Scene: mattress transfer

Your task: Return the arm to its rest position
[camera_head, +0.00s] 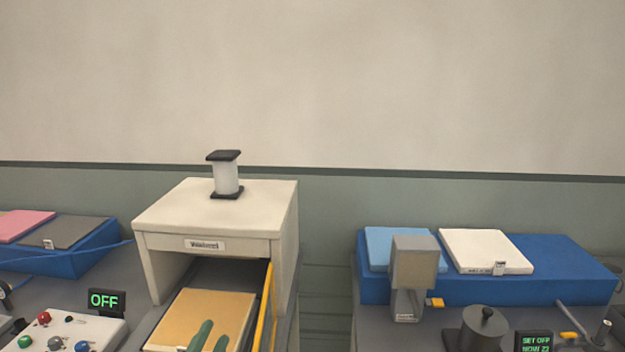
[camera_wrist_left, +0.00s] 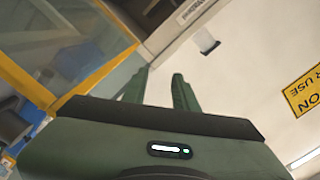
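My left gripper (camera_head: 211,337) shows at the bottom edge of the head view as two green fingertips. They appear in front of a tan slab (camera_head: 205,308) at the front of a white cabinet (camera_head: 215,210). The left wrist view shows the same gripper (camera_wrist_left: 160,88) with its green fingers apart and nothing seen between them. The rest of the left arm is out of the head view. My right gripper is in neither view.
A yellow-edged panel (camera_head: 267,310) stands at the cabinet's right side. A white and black spool-shaped object (camera_head: 227,177) stands on top. Blue blocks with flat pads lie at left and right. A grey pot (camera_head: 484,325) and a control box (camera_head: 65,332) stand in front.

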